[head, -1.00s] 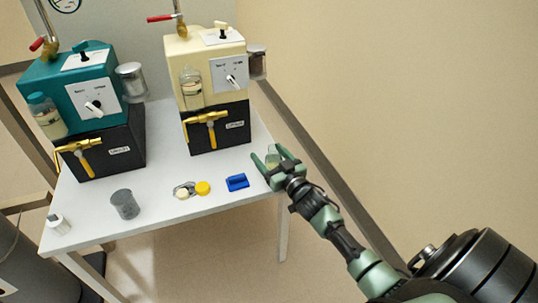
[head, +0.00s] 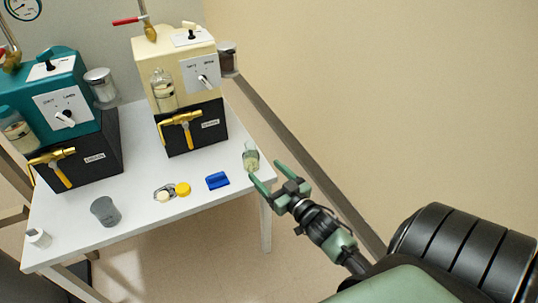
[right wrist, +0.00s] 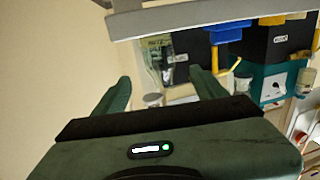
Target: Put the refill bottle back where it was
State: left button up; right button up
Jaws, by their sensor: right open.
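A small clear bottle with pale contents (head: 251,158) stands on the white table (head: 133,225) near its right edge, in front of the cream machine. I take it to be the refill bottle. It also shows between the fingers in the right wrist view (right wrist: 157,55), beyond the tips. My right gripper (head: 264,177) is open and empty, just in front and to the right of the bottle, apart from it. Its spread fingers show in the right wrist view (right wrist: 163,85). My left gripper is not in view.
A cream machine (head: 175,65) and a teal machine (head: 45,100) stand at the back, each with a side bottle and brass tap.

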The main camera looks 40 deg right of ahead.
jog(key=s+a+f+g, duration=0.8)
jog(key=s+a+f, duration=0.1)
jog(key=f, duration=0.3)
jog(key=s+a+f+n+g, duration=0.1)
jog(key=s+a+g, duration=0.2)
jog(key=s, duration=0.3)
jog(key=s+a+f+n+g+y, duration=0.1)
jog(key=s+a+g, duration=0.2)
jog(key=s+a, duration=0.2)
jog(key=shift+s+a+f+n+g, duration=0.3)
jog(key=shift+s+f, duration=0.1)
jog(key=shift+s, duration=0.7)
